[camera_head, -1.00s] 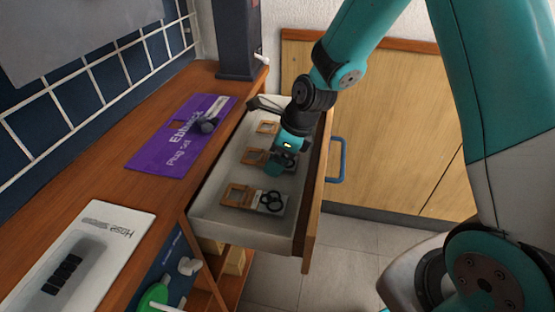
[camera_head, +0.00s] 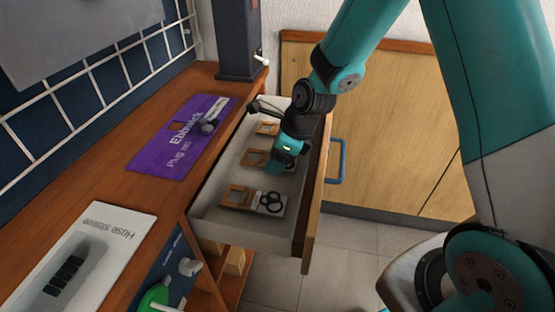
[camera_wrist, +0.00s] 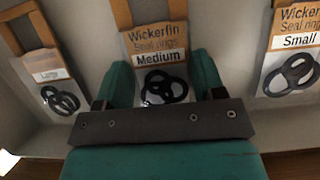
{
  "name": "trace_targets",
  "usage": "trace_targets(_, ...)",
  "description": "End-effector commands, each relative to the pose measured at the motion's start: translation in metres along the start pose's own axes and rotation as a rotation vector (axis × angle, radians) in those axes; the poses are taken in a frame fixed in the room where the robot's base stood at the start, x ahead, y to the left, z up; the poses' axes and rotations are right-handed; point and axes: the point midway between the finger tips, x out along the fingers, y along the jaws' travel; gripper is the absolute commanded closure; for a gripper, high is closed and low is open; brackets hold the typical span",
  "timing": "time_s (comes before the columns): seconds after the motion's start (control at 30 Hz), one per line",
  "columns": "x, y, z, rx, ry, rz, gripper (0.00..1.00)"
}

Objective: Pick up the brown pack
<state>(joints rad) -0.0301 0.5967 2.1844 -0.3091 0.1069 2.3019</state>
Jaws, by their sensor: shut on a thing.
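Three packs with brown hanger tops and black seal rings lie in the open drawer (camera_head: 232,232). The middle pack, labelled Medium (camera_wrist: 157,48), is between the teal fingers of my gripper (camera_wrist: 164,84) in the wrist view. My gripper is shut on this pack, near its black rings. In the head view the pack's brown top (camera_head: 252,158) shows beside my gripper (camera_head: 279,174), which hides the rest. A pack labelled Small (camera_wrist: 298,42) lies to the right in the wrist view, and one labelled Large (camera_wrist: 46,68) to the left. All three have brown parts.
The drawer walls stand close around the packs. A purple plug set sheet (camera_head: 170,150) and a white hose sleeve pack (camera_head: 95,245) lie on the wooden bench (camera_head: 120,190). A dark column (camera_head: 236,40) stands behind, and a wooden cabinet (camera_head: 390,130) at right.

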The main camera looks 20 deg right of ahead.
Motion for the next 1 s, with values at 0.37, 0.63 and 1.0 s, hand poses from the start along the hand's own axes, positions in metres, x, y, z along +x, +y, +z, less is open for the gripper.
trace_targets(0.37,-0.016,0.000,0.007,-0.001,-0.002,-0.002,0.59)
trace_targets(0.63,-0.082,-0.001,0.035,-0.003,-0.005,-0.005,0.59)
trace_targets(1.0,-0.157,-0.001,0.065,-0.001,-0.002,-0.002,0.59)
